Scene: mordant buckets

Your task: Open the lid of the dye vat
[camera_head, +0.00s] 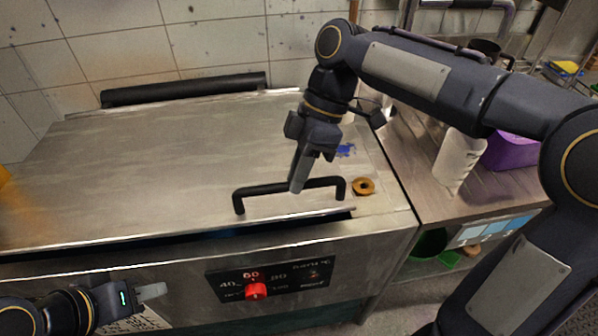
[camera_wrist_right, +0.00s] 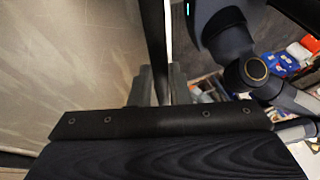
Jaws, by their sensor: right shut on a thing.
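The dye vat's steel lid (camera_head: 150,150) spans the left and middle of the head view, with a black hinge bar (camera_head: 185,88) at its back. A narrow dark gap shows under its front edge. The black lid handle (camera_head: 262,189) is near the front edge. My right gripper (camera_head: 298,185) is shut on this handle, reaching from above. In the right wrist view the handle (camera_wrist_right: 155,45) runs between the fingers (camera_wrist_right: 148,88), beside the lid (camera_wrist_right: 70,60). My left gripper (camera_head: 150,291) is low at the left, in front of the vat and apart from it; its jaw opening is unclear.
The vat's front has a control panel (camera_head: 285,275) with a red knob (camera_head: 256,291). A brass ring (camera_head: 363,187) lies right of the handle. A white bottle (camera_head: 458,160) and purple container (camera_head: 512,150) stand on the right counter (camera_head: 410,165). A tiled wall is behind.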

